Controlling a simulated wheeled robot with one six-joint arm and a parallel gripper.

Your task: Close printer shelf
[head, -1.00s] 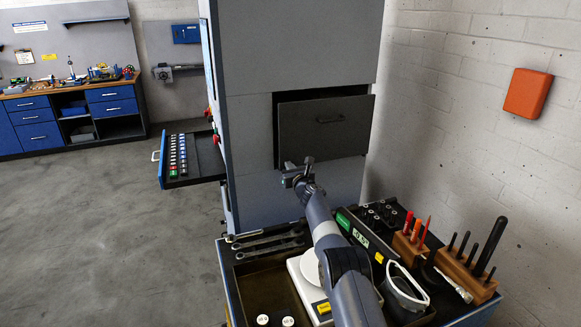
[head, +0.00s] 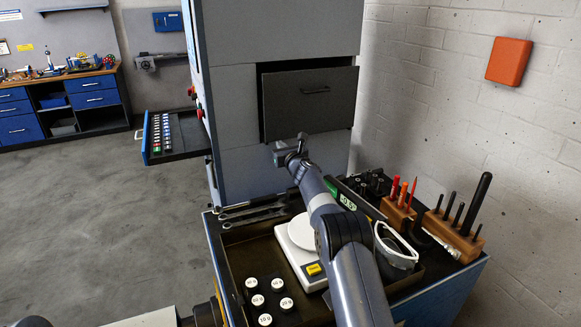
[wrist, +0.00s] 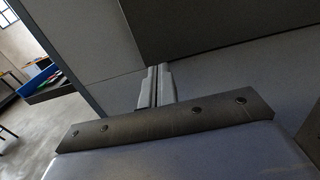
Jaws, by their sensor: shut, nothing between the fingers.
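The printer shelf (head: 308,105) is a dark grey drawer front with a small bar handle (head: 316,91) in the grey cabinet (head: 285,28). It stands out from the cabinet, with a dark gap along its top and left side. My gripper (head: 284,147) is just below the drawer's lower edge in the head view, toward its left end. In the wrist view the two fingers (wrist: 155,87) are together and empty, pointing at the grey cabinet face. A dark panel (wrist: 235,22) at the upper right there looks like the drawer front. I cannot tell whether the fingers touch anything.
A second drawer (head: 178,137) with labelled pieces sticks out at the cabinet's left. In front, a cart (head: 232,285) holds wrenches, a scale (head: 306,255), weights, goggles (head: 394,248) and tool blocks (head: 452,235). A brick wall is at right; open floor is at left.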

